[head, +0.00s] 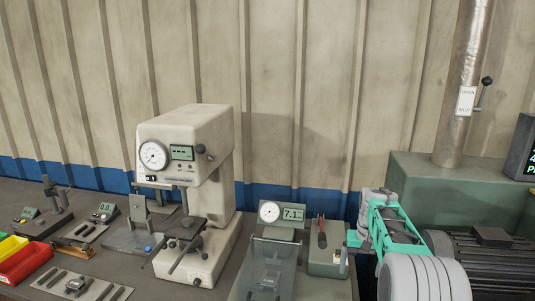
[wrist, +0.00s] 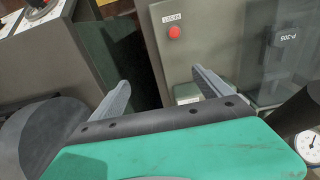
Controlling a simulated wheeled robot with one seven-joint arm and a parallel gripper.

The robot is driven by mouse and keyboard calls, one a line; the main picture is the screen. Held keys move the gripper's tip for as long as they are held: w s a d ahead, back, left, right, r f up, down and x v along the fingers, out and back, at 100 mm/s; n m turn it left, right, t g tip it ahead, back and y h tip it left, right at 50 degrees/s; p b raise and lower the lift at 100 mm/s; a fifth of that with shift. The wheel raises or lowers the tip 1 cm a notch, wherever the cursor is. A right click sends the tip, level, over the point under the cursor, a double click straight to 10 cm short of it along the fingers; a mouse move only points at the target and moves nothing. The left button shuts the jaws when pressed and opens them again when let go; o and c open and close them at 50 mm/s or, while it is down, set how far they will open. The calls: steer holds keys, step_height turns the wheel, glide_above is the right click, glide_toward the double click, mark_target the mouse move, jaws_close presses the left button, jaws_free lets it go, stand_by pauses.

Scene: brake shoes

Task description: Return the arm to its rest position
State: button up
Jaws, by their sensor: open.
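My gripper (wrist: 163,90) shows in the wrist view with its two grey fingers spread wide apart. Nothing is between the fingers. In the head view my gripper (head: 372,226) is at the lower right, with teal parts, in front of a small grey-green box (head: 326,262) on the bench. The fingertips are hard to make out in the head view. No brake shoe can be told for certain in either view.
A bench (head: 120,277) carries a tall cream press with a dial (head: 185,145), a gauge reading 7.1 (head: 281,214) and red and yellow bins (head: 25,262). A green cabinet with a metal pipe (head: 465,80) stands right. A red button (wrist: 174,32) shows in the wrist view.

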steer(key=shift+g, duration=0.7)
steer(key=s+f, duration=0.2)
steer(key=s+a+f, duration=0.1)
steer(key=s+f, duration=0.4)
steer(key=shift+s+a+f, duration=0.3)
steer(key=shift+s+f, duration=0.1)
steer(key=s+a+r, duration=0.2)
steer(key=s+a, duration=0.1)
steer(key=s, duration=0.5)
steer(key=s+a+r+n+t, duration=0.1)
steer(key=s+a, duration=0.2)
steer(key=s, duration=0.4)
steer(key=s+a+r, duration=0.2)
steer(key=s+a, duration=0.1)
steer(key=s, duration=0.5)
steer(key=w+a+r+n+t, duration=0.1)
steer(key=a+r+t, duration=0.2)
steer(key=r, duration=0.5)
steer(key=shift+w+r+n+t, duration=0.15)
steer(key=shift+n+t, duration=0.15)
steer(key=shift+c, duration=0.3)
